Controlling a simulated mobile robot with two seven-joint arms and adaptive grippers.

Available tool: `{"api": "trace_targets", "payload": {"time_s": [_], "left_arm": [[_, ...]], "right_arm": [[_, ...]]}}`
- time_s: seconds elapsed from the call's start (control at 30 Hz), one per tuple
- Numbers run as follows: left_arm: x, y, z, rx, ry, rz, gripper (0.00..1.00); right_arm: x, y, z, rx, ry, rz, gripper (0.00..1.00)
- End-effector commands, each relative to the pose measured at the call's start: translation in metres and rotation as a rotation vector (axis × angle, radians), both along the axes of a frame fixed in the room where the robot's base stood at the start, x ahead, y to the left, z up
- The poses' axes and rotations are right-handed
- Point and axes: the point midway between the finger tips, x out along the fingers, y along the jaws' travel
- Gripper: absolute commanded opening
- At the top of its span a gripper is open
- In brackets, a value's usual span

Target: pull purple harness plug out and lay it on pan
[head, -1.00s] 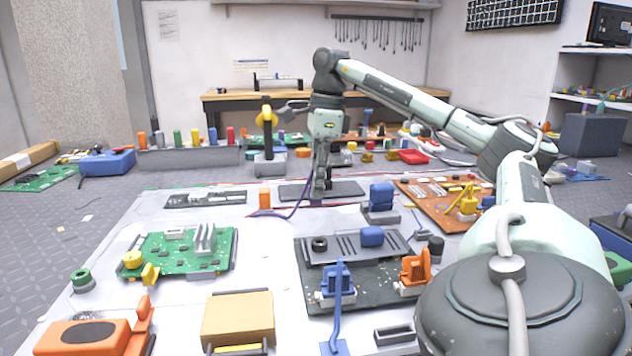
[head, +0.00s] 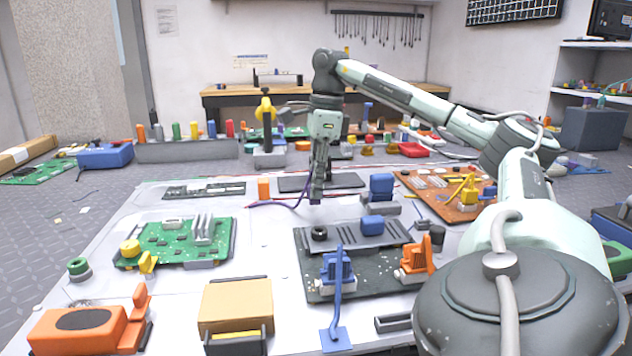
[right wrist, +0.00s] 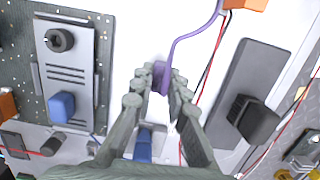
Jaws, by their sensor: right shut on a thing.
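My right gripper (head: 317,197) points down over the white pan (head: 275,225) and is shut on the purple harness plug (head: 315,202). In the right wrist view, the fingertips (right wrist: 160,75) pinch the purple plug (right wrist: 160,84) from both sides. The purple cable (right wrist: 194,36) curves from the plug toward an orange block (right wrist: 246,4). The plug is over bare white pan, between the dark grey plate (head: 352,180) and the grey ribbed panel (head: 345,242). I cannot tell whether it touches the pan. My left gripper is not in view.
A dark circuit board (head: 318,288) with blue and orange connectors lies nearer. A green board (head: 185,250) is at left, and an orange-brown board (head: 425,196) at right. A blue block (head: 381,186) stands close to the gripper's right. Bare pan lies left of the gripper.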

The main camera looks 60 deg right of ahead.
Motion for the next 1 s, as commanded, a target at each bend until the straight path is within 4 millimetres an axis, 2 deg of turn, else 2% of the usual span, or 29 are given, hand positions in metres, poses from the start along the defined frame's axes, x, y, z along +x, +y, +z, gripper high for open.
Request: {"api": "trace_targets", "payload": {"time_s": [0.6, 0.63, 0.8, 1.0], "left_arm": [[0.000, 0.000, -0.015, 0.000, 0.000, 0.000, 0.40], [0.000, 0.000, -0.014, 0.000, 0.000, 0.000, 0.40], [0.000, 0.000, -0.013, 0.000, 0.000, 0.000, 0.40], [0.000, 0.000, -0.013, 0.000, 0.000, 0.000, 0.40]], "right_arm": [[0.000, 0.000, -0.020, -0.001, 0.001, 0.000, 0.00], [0.000, 0.000, -0.020, 0.000, 0.000, 0.000, 0.16], [0.000, 0.000, -0.019, 0.000, 0.000, 0.000, 0.37], [0.000, 0.000, -0.018, 0.000, 0.000, 0.000, 0.39]]}}
